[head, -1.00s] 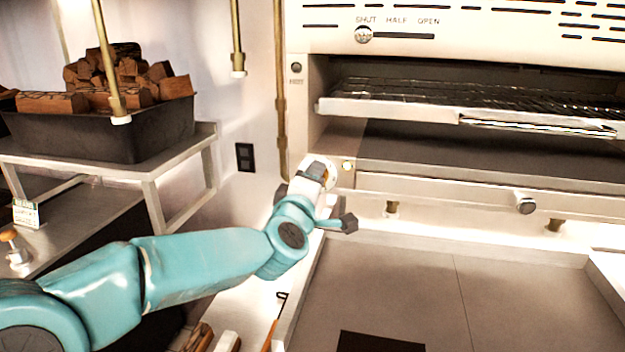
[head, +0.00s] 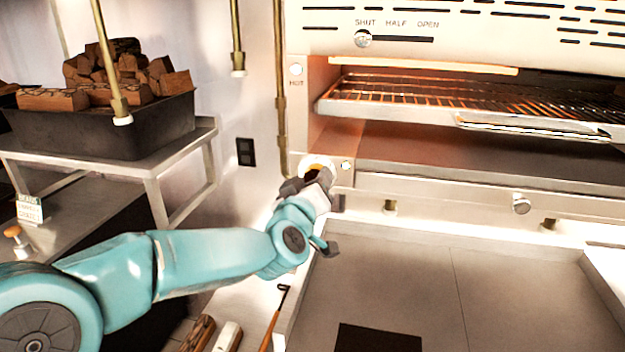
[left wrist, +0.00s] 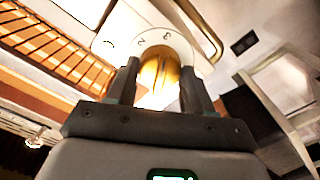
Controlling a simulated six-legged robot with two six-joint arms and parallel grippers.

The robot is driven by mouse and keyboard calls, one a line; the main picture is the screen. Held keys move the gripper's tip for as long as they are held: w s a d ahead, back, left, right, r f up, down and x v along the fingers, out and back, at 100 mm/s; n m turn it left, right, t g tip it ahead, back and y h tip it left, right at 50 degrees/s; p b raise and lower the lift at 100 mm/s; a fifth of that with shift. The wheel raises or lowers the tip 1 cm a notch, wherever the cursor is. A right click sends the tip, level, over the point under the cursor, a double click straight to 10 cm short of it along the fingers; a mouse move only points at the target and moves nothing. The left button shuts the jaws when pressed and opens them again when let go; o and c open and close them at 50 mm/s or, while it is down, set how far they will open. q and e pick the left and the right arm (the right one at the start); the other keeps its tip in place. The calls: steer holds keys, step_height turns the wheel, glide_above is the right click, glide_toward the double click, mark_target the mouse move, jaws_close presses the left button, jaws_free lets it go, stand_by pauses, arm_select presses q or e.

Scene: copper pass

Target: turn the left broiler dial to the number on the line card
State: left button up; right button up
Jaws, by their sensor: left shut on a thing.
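The left broiler dial is a round pale plate with a brass knob (left wrist: 158,72), seen close in the left wrist view. A 2 and what looks like a 3 show on the plate; the pointer's setting cannot be told. In the head view the dial (head: 318,162) sits at the broiler's lower left corner, partly hidden by my gripper. My left gripper (head: 313,178) is shut on the knob, one finger on each side. My right gripper is not in view.
The broiler's wire rack (head: 400,90) glows orange underneath. A lit lamp marked HOT (head: 296,69) is above the dial. A black tub of wood (head: 150,125) stands on a shelf at left. The lower metal tray (head: 480,270) is mostly clear.

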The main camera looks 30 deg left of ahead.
arm_select(q)
steer(key=shift+m, duration=0.3)
steer(key=o, duration=1)
steer(key=shift+o, duration=0.2)
steer(key=b+v, duration=0.2)
steer(key=v, duration=1.4)
steer(key=shift+s, duration=0.2)
